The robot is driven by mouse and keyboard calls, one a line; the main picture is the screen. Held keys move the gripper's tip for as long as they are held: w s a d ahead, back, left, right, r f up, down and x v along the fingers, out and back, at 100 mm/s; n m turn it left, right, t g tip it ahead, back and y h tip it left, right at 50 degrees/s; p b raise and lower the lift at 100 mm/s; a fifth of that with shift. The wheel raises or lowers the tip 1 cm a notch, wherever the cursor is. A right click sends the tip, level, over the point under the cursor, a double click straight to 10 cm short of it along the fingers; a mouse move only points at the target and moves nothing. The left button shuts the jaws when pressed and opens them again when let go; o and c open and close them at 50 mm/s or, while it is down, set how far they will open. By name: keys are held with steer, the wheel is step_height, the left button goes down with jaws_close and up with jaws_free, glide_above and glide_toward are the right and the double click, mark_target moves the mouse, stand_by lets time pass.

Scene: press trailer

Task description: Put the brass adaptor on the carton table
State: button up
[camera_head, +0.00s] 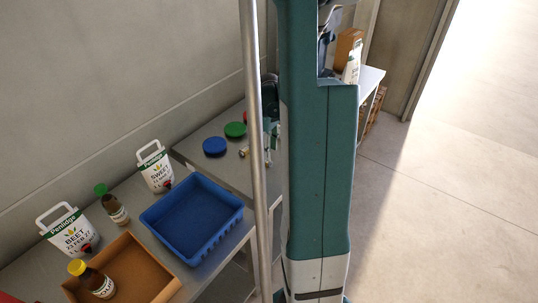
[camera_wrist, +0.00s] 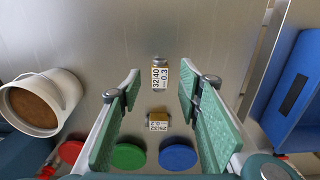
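Two small brass-coloured pieces with white labels lie on a grey metal table top (camera_wrist: 225,40). The farther brass piece (camera_wrist: 159,75), labelled "32/40", shows between my fingertips in the wrist view. The nearer brass piece (camera_wrist: 157,121) shows between the finger pads; its label is upside down. I cannot tell which is the adaptor. My gripper (camera_wrist: 160,69) is open, its teal pads wide apart and empty. In the head view a small brassy piece (camera_head: 243,152) shows beside the pole, and my gripper is mostly hidden by my own body.
Green (camera_wrist: 128,157), blue (camera_wrist: 178,157) and red (camera_wrist: 70,152) discs lie near the gripper. A bucket (camera_wrist: 42,103) stands left. A blue tray (camera_head: 192,217), brown box (camera_head: 125,270), pouches and bottles fill the near table. A brown carton (camera_head: 348,46) stands at the back.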

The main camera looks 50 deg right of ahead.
steer(key=shift+r, duration=2.75)
steer(key=shift+a, duration=0.1)
steer(key=w+a+r+t, duration=0.1)
steer(key=a+r, duration=0.3)
steer(key=a, duration=0.5)
steer(key=w+a+r+t+h, duration=0.1)
steer(key=w+a+r, duration=0.1)
steer(key=a+r, duration=0.45)
steer(key=w+a+r+t, duration=0.1)
steer(key=a+r, duration=0.2)
steer(key=a, duration=0.7)
steer(key=s+a+r+t, duration=0.1)
steer(key=s+a, duration=0.2)
steer(key=a, duration=0.4)
steer(key=s+a+r+t, duration=0.1)
steer(key=s+a, duration=0.2)
steer(key=a, duration=0.5)
steer(key=s+a+r+t+y, duration=0.1)
steer(key=s+a+t, duration=0.1)
steer(key=a, duration=0.6)
steer(key=shift+s+a+r, duration=0.15)
steer(key=shift+s+r, duration=0.1)
steer(key=shift+s, duration=0.3)
